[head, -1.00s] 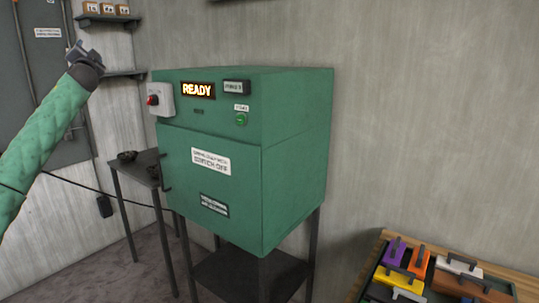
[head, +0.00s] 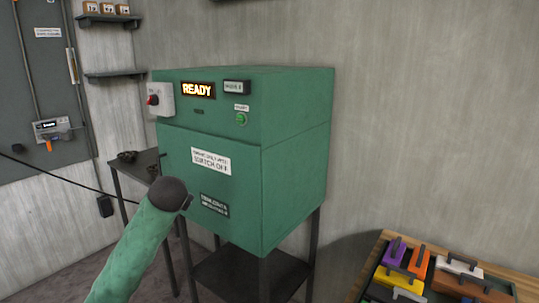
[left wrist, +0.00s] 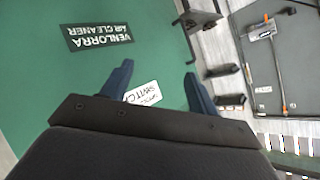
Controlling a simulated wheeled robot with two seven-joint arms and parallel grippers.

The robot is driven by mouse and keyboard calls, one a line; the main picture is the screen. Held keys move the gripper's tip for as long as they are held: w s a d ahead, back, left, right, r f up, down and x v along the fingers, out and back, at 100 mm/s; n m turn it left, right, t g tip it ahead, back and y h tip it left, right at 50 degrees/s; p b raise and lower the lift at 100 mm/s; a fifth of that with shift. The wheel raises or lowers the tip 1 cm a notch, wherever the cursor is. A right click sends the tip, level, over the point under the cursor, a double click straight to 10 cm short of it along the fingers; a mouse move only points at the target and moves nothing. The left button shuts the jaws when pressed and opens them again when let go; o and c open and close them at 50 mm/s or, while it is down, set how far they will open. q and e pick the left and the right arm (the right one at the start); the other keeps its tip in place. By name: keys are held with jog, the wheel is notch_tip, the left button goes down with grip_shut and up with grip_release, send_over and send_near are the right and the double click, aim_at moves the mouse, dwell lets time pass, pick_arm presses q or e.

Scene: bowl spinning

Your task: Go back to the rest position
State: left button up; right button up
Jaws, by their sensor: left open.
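My left arm rises from the bottom in the head view, its dark end in front of the lower door of the green machine (head: 290,180). Its fingers are mostly hidden there behind the wrist. In the left wrist view the left gripper (left wrist: 158,82) is open and empty, its two blue fingers apart, facing the green door front with a white label (left wrist: 143,94) between them. The machine's lit sign (head: 198,90) reads READY. My right gripper is in neither view.
A dark side table (head: 135,165) stands left of the machine. A wooden table with a tray of coloured blocks (head: 420,270) is at the lower right. A grey wall cabinet (head: 35,90) and shelves (head: 112,73) are at the left. A cable crosses the left wall.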

pick_arm(q)
jog(key=s+d+f+g+h, duration=0.2)
jog(key=s+d+f, duration=0.2)
jog(key=s+f, duration=0.55)
jog(key=s+d+f+g+h, duration=0.1)
jog(key=s+d+f, duration=0.3)
jog(key=s+f, duration=0.55)
jog(key=s+d+f+n+g+h, duration=0.1)
jog(key=s+d+f+g, duration=0.1)
jog(key=s+f, duration=1)
jog(key=s+d+f+g, duration=0.2)
jog(key=s+f+g, duration=0.3)
jog(key=s+f, duration=0.8)
jog(key=s, duration=0.8)
jog(key=shift+f+n+h, duration=0.25)
jog(key=shift+n+h, duration=0.15)
jog(key=shift+s+d, duration=0.1)
